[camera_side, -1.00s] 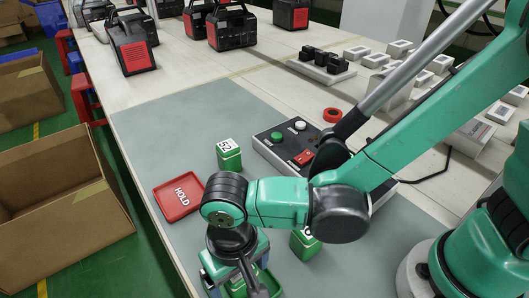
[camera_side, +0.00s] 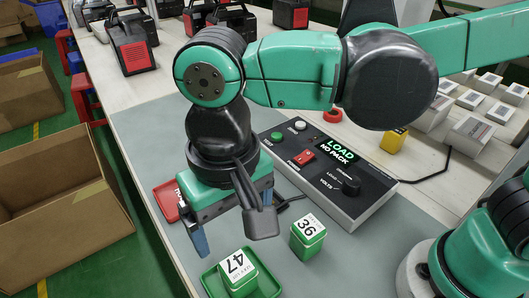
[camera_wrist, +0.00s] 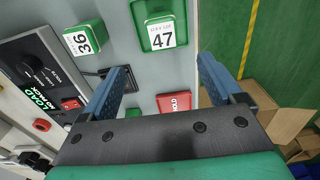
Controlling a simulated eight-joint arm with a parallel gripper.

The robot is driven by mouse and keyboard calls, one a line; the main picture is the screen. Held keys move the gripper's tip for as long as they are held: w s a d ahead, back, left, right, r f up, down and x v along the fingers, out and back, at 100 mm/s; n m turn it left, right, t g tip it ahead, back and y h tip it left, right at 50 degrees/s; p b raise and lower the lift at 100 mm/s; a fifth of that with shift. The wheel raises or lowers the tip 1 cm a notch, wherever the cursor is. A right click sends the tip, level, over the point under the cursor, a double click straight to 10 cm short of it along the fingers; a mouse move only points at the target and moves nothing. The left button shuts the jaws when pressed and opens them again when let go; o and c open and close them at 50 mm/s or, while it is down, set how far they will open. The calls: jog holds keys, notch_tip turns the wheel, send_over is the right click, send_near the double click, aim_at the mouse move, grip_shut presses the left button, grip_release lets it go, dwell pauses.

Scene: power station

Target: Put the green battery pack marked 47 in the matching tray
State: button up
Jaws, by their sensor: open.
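The green battery pack marked 47 (camera_side: 237,269) stands in the green tray (camera_side: 268,287) at the bottom of the side view. In the wrist view the pack (camera_wrist: 162,36) also sits inside the green tray (camera_wrist: 137,12), near the top. My gripper (camera_side: 233,225) is open and empty, raised above and behind the pack, apart from it. Its two blue fingers (camera_wrist: 165,78) stand wide apart in the wrist view with nothing between them.
A green pack marked 36 (camera_side: 307,238) stands on the grey mat to the right. The red HOLD tray (camera_side: 166,200) is partly hidden behind my gripper. A control box (camera_side: 330,178) reads "LOAD NO PACK". A yellow block (camera_side: 393,140) stands behind it. Cardboard boxes (camera_side: 60,210) lie left.

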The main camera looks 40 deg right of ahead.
jog(key=w+d+t, duration=0.2)
jog(key=d+t, duration=0.1)
jog(key=d, duration=0.8)
jog(key=w+d+t, duration=0.3)
jog(key=d+t, duration=0.1)
jog(key=d, duration=0.7)
jog(key=shift+d+f, duration=0.25)
jog(key=shift+d, duration=0.05)
